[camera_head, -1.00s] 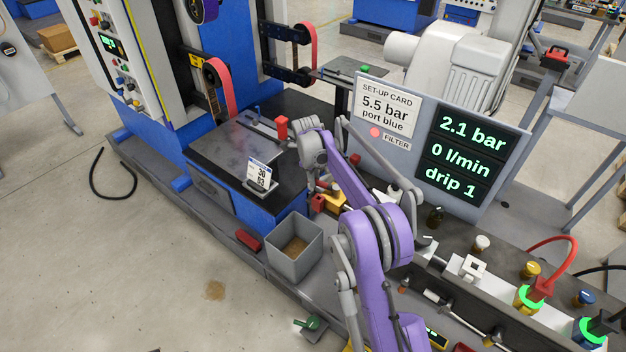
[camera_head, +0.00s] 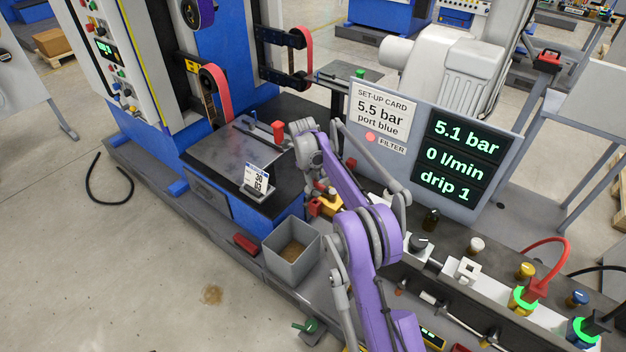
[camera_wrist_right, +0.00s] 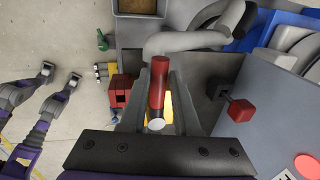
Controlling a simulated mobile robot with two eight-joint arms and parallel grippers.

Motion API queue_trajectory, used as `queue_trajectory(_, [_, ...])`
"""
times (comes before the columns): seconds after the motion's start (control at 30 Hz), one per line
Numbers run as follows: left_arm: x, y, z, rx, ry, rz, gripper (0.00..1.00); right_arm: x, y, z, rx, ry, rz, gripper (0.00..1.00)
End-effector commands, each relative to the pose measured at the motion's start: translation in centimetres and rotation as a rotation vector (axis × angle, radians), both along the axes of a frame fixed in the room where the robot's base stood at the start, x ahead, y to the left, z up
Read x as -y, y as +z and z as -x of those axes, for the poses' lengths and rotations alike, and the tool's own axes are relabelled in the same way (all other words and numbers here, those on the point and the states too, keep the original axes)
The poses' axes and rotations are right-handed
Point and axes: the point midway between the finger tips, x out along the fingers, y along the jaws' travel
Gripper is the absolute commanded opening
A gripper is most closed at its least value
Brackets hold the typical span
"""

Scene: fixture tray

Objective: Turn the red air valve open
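A red cylinder (camera_wrist_right: 158,82), which looks like the valve handle, stands between the fingers of my right gripper (camera_wrist_right: 162,95) in the wrist view. Its pale end faces the camera. A strip of yellow shows between it and the right finger, so the fingers look open around it. Any contact with the left finger is unclear. In the head view my purple right arm reaches over the bench and hides most of the gripper. A small red part (camera_head: 331,192) shows beside the arm, over a yellow body (camera_head: 332,208).
A display panel (camera_head: 405,118) reads 5.1 bar, 0 l/min, drip 1; its card says 5.5 bar, port blue. A grey bin (camera_head: 290,272) stands in front. A red block (camera_wrist_right: 120,92) and a red knob (camera_wrist_right: 240,110) flank the gripper.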

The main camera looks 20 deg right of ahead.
Motion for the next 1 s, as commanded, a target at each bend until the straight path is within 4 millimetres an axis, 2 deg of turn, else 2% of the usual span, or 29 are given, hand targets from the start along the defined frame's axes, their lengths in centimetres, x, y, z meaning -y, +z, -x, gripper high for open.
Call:
queue_trajectory(0.03, [0.0, 0.0, 0.0, 0.000, 0.000, 0.000, 0.50, 0.1, 0.1, 0.0, 0.001, -0.001, 0.001, 0.39])
queue_trajectory(0.13, [0.0, 0.0, 0.0, 0.000, 0.000, 0.000, 0.50, 0.1, 0.0, 0.0, 0.000, 0.000, 0.000, 0.57])
queue_trajectory(0.5, [0.0, 0.0, 0.0, 0.000, 0.000, 0.000, 0.50, -0.1, 0.6, 0.1, -0.001, 0.001, -0.001, 0.57])
queue_trajectory(0.63, [0.0, 0.1, 0.0, 0.001, 0.000, 0.000, 0.50, -0.4, 2.4, 0.3, -0.001, 0.001, -0.001, 0.57])
queue_trajectory(0.9, [0.0, 0.5, -0.2, 0.004, 0.000, 0.000, 0.50, -1.3, 7.8, 0.8, 0.000, 0.000, 0.000, 0.57])
queue_trajectory(1.0, [0.0, 0.6, -0.3, 0.005, 0.000, 0.000, 0.50, -1.6, 9.3, 0.9, 0.000, 0.000, 0.000, 0.57])
